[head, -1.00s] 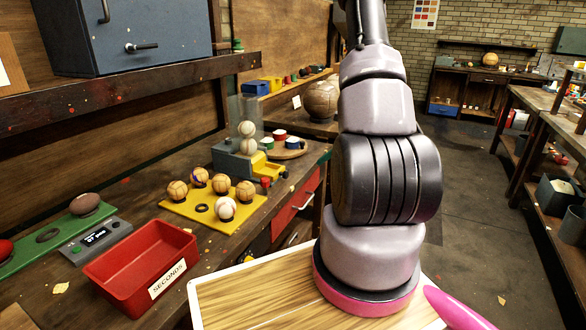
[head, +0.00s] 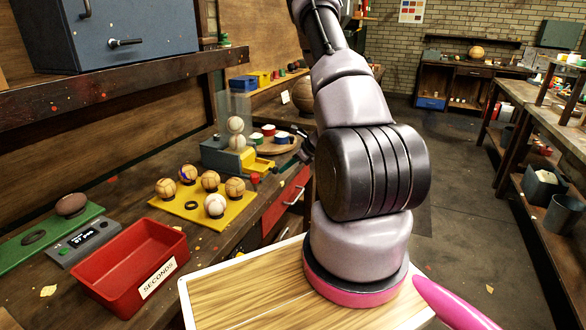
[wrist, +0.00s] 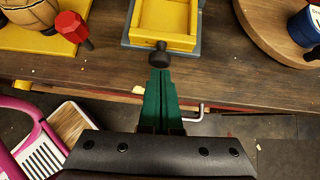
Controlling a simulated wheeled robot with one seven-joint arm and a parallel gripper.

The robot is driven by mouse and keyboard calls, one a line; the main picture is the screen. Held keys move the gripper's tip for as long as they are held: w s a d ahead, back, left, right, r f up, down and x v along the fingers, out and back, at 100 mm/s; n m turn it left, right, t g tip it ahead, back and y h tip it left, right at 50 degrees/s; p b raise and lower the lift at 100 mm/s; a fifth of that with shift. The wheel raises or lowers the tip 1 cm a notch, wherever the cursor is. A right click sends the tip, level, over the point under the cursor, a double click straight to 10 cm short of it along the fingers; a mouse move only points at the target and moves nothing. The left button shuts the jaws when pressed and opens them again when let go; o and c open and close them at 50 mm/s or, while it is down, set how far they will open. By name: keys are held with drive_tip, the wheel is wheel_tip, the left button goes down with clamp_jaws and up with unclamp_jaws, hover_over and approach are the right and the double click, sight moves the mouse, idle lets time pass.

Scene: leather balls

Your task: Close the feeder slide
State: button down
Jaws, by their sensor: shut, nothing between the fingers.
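The feeder (head: 216,156) is a grey body with a clear tube holding two pale balls (head: 236,133). Its yellow slide (head: 261,165) sticks out of the body toward the table's front edge. In the wrist view the slide (wrist: 163,17) is an empty yellow tray in a grey-blue surround, with a dark round knob (wrist: 159,56) on its near end. My gripper (wrist: 160,74) has its green fingers shut together and empty, pointing at the knob. The fingertips are right at the knob; I cannot tell whether they touch it.
A red knob on a dark stem (wrist: 72,27) stands left of the slide. A round wooden board with reels (wrist: 260,22) is at the right. A yellow tray with several leather balls (head: 186,208) and a red SECONDS bin (head: 130,262) lie nearer. A drawer handle is below the edge.

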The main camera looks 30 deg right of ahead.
sight(256, 167)
drive_tip(key=shift+w+a, duration=0.1)
drive_tip(key=w+a, duration=0.1)
drive_tip(key=w, duration=0.1)
drive_tip(key=w+a, duration=0.4)
drive_tip(key=shift+w+a, duration=0.15)
drive_tip(key=shift+w, duration=0.25)
drive_tip(key=shift+w+a, duration=0.2)
drive_tip(key=shift+r, duration=0.1)
